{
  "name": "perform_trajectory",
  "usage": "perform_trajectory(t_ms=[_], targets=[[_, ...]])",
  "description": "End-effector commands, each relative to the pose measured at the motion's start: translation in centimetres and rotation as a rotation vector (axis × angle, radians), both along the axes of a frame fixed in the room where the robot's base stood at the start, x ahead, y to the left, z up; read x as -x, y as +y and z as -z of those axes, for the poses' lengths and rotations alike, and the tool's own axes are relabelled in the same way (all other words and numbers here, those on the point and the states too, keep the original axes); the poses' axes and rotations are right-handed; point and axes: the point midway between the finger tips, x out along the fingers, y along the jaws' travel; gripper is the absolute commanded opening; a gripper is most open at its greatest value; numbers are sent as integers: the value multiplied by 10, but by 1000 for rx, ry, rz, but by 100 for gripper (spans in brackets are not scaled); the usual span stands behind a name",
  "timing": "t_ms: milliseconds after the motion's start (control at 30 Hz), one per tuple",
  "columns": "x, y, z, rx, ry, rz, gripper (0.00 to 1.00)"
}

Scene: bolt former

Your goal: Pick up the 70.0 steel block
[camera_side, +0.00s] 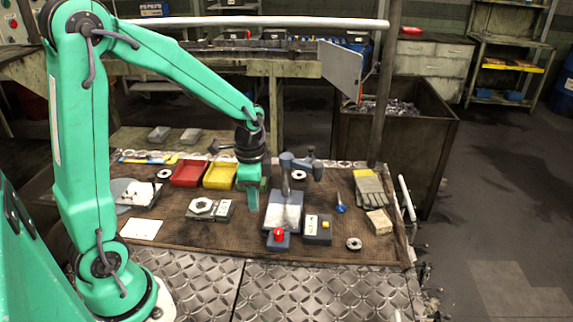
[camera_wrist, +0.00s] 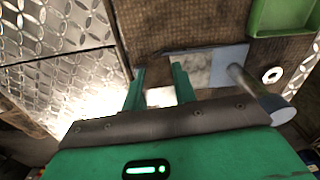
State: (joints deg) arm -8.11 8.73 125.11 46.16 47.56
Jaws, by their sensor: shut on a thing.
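My gripper (camera_side: 252,203) points down over the brown mat, just left of the grey stand (camera_side: 283,212) with its upright column. In the wrist view, the green fingers of my gripper (camera_wrist: 159,70) stand a short gap apart. A bright, pale steel block (camera_wrist: 160,97) shows between them, washed out by glare. My gripper is shut on it. Its marking cannot be read, so the pictures do not confirm that it is 70.0. In the side view the block is hidden or too small to make out, and I cannot tell whether it touches the mat.
A red tray (camera_side: 189,174) and a yellow tray (camera_side: 220,176) lie left of my gripper; a green tray (camera_wrist: 285,18) shows in the wrist view. A hex nut (camera_side: 203,205) sits on a grey fixture.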

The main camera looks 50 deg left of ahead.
Motion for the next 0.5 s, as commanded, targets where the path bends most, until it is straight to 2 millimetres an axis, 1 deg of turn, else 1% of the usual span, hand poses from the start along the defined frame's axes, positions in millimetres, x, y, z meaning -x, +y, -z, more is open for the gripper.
perform_trajectory(t_ms=[33, 200, 333, 500], targets=[[1, -9, -6, 0, -4, 6, 0], [7, -30, -19, 0, -3, 4, 0], [9, -41, -25, 0, -3, 2, 0], [11, -47, -29, 1, -1, 1, 0]])
